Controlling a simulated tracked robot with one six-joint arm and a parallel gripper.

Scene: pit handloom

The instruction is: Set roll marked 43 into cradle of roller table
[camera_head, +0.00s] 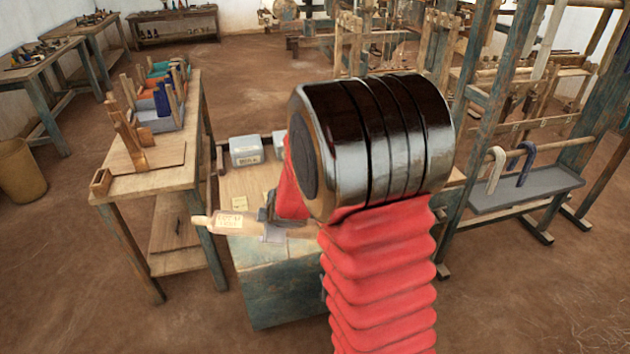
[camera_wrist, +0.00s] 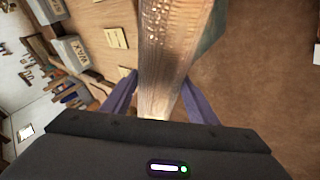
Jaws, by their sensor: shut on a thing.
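My gripper (camera_head: 268,216) is shut on a pale roll (camera_head: 230,222) with a narrow end knob and a label too small to read surely. In the head view it holds the roll out to the left, over the near edge of a blue-green bench (camera_head: 272,288). In the wrist view the roll (camera_wrist: 165,60) runs lengthwise away between my two purple fingers. A table (camera_head: 150,180) at left bears a rack with wooden uprights (camera_head: 127,125) and coloured rolls (camera_head: 160,97). I cannot tell which part is the cradle. My arm hides part of the bench.
Pale boxes (camera_head: 245,150) and a yellow note (camera_head: 240,203) lie on the bench. A basket (camera_head: 22,167) stands at far left. Earth floor is open at lower left.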

